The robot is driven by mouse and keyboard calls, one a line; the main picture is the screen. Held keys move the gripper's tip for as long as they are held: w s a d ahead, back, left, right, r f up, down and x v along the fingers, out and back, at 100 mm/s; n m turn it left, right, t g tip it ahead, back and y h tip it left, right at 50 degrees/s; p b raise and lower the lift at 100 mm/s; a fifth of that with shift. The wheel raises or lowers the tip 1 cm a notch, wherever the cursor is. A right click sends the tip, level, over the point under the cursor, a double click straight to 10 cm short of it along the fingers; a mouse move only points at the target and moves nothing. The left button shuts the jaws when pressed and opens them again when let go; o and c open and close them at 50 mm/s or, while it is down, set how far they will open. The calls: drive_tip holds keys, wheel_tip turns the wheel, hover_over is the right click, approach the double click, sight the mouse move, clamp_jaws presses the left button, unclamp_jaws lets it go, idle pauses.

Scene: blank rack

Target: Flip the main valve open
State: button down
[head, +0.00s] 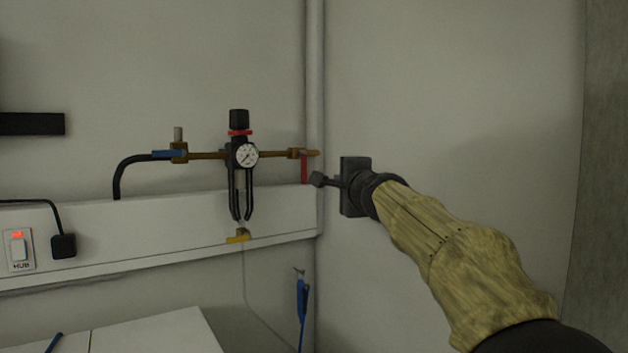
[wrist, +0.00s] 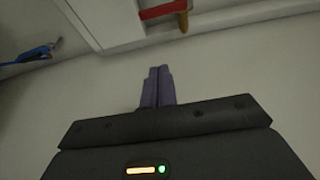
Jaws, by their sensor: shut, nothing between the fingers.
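A brass pipe run (head: 208,154) on the wall carries a valve at its right end with a red lever (head: 304,169), which hangs straight down, across the pipe. The red lever also shows at the top of the wrist view (wrist: 163,9), beside a brass end. A second valve at the left has a blue lever (head: 167,154) lying along the pipe. No label shows which one is the main valve. My gripper (head: 318,180) is just right of the red lever; whether it touches cannot be told in the head view. In the wrist view its fingers (wrist: 158,88) are together and empty, apart from the lever.
A black regulator with a gauge (head: 247,154) sits mid-pipe, with a small yellow lever (head: 238,239) below. A vertical pipe (head: 315,90) runs up the corner. A white wall duct (head: 180,230) lies behind. A blue clip (head: 302,300) hangs below. The right wall is bare.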

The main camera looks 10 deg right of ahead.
sight(303, 167)
drive_tip(key=w+a+p, duration=0.4)
drive_tip(key=w+p, duration=0.4)
drive_tip(key=shift+w+a, duration=0.15)
drive_tip(key=shift+w, duration=0.1)
idle(0.5)
drive_tip(key=shift+s, duration=0.1)
drive_tip(key=shift+p, duration=0.3)
